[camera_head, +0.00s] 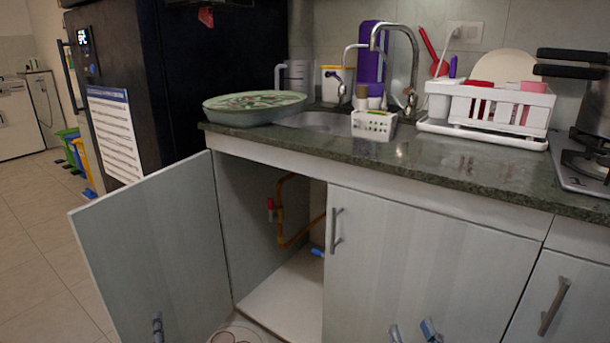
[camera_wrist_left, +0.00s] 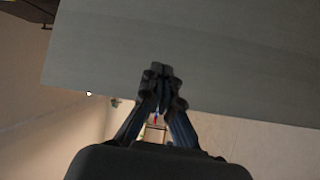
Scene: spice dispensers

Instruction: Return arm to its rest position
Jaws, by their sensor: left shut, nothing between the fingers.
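My left gripper (camera_head: 157,328) shows only as a fingertip at the bottom edge of the head view, in front of the open cabinet door (camera_head: 160,245). In the left wrist view its fingers (camera_wrist_left: 161,72) are shut with nothing between them. A flat grey panel (camera_wrist_left: 200,50), which looks like a cabinet door, fills much of that view beyond the fingertips. My right gripper (camera_head: 412,331) shows as two separated fingertips at the bottom edge, in front of the closed cabinet door (camera_head: 430,260). It looks open and empty. Both arms are otherwise out of view.
The left cabinet under the sink stands open, with orange pipes (camera_head: 281,210) inside. A round object (camera_head: 237,337) is cut off at the bottom edge. The countertop (camera_head: 450,175) holds a green patterned round item (camera_head: 254,105), a white basket (camera_head: 373,125) and a dish rack (camera_head: 500,105).

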